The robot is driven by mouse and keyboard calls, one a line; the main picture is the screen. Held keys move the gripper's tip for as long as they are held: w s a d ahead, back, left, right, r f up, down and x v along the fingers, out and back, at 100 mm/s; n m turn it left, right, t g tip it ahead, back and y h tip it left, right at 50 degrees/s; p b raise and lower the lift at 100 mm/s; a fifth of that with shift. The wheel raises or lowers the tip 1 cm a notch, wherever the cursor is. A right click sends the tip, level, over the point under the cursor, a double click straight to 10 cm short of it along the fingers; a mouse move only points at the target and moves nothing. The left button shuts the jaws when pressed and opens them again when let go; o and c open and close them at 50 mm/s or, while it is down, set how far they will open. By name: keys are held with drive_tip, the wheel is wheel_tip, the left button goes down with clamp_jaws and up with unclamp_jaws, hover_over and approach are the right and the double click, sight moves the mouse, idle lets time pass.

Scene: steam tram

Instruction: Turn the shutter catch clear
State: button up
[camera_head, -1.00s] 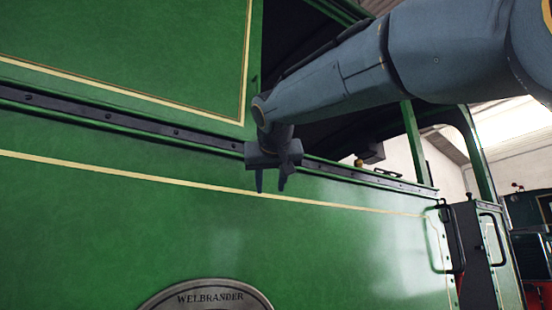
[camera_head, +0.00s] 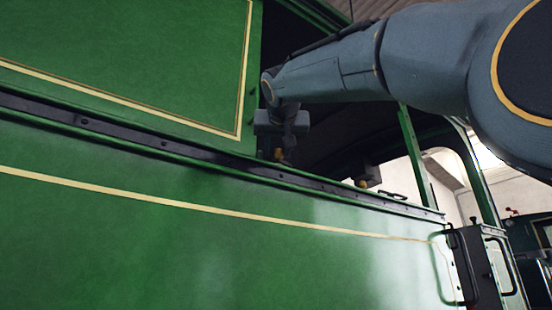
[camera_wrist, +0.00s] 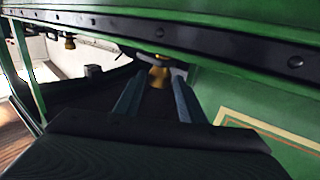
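A small brass knob (camera_head: 279,154), which looks like the shutter catch, sits at the dark rail near the lower corner of the green shutter panel (camera_head: 130,60). In the wrist view the brass knob (camera_wrist: 160,72) hangs from the rail between my fingertips or just beyond them; I cannot tell if they touch it. My gripper (camera_wrist: 156,84) is open, with one finger on each side of the knob. In the head view my gripper (camera_head: 282,150) is in the dark opening at the rail, and its fingers are partly hidden.
A dark riveted rail (camera_head: 164,143) runs along the green side wall (camera_head: 150,240). A second brass knob (camera_head: 362,184) sits farther right on the rail, and in the wrist view (camera_wrist: 70,42) too. A black handrail (camera_head: 449,265) stands at the right. The cab opening is dark.

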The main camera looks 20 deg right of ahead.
sight(277, 161)
drive_tip(key=p+x, duration=0.2)
drive_tip(key=x, duration=0.5)
drive_tip(key=shift+w+p, duration=0.1)
drive_tip(key=shift+p, duration=0.2)
drive_tip(key=shift+c, duration=0.2)
drive_tip(key=c, duration=0.7)
